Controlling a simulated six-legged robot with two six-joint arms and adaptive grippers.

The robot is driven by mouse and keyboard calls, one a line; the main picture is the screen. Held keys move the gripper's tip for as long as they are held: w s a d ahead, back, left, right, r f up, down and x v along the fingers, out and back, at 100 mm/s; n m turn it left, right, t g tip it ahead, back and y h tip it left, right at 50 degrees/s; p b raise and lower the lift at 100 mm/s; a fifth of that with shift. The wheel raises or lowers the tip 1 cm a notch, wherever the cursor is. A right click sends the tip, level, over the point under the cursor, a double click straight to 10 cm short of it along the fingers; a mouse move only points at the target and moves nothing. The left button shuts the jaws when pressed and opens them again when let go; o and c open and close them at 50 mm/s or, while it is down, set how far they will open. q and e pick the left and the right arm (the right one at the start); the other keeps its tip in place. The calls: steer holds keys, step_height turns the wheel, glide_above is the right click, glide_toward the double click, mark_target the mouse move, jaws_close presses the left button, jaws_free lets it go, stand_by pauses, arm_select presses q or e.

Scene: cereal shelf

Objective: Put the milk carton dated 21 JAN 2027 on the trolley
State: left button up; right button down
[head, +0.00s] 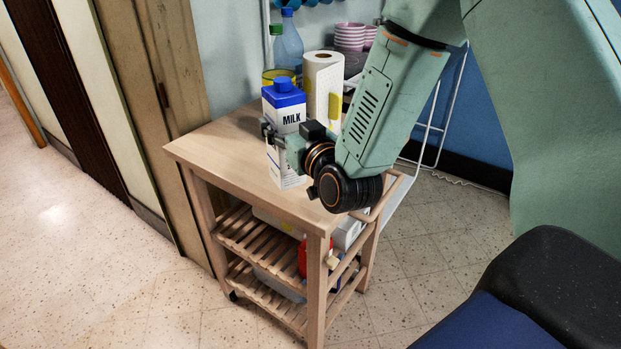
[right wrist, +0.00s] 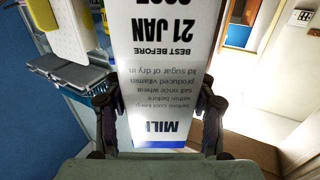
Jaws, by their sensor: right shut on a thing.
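The milk carton (head: 284,106), white with a blue top and cap, is upright over the wooden trolley top (head: 233,143). My right gripper (head: 287,137) is shut on its middle from the right side. In the right wrist view the carton (right wrist: 165,75) appears upside down between the two fingers (right wrist: 158,115). Its print reads BEST BEFORE 21 JAN, with the year cut by the frame edge but looking like 2027. The carton's base appears at the trolley top; I cannot tell whether it touches. My left gripper is out of view.
A paper towel roll (head: 322,82), bottles (head: 288,45) and pink bowls (head: 350,36) stand behind the carton. The trolley top is bare to the left and front. Slatted shelves (head: 252,238) below hold several items. A wall closes off the back.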

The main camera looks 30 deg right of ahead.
steer(key=w+d+r+m+g+h+p, duration=0.1)
steer(key=w+d+r+m+h+p, duration=0.15)
steer(key=d+r+h, duration=0.3)
step_height(320, 180, down, 11)
steer(key=d+m+b, duration=0.1)
steer(key=b, duration=0.1)
steer(key=shift+s+b, duration=0.3)
steer(key=shift+s, duration=0.2)
steer(key=shift+c, duration=2.2)
jaws_free()
steer(key=shift+f, duration=0.1)
steer(key=v, duration=1.2)
steer(key=shift+r, duration=0.3)
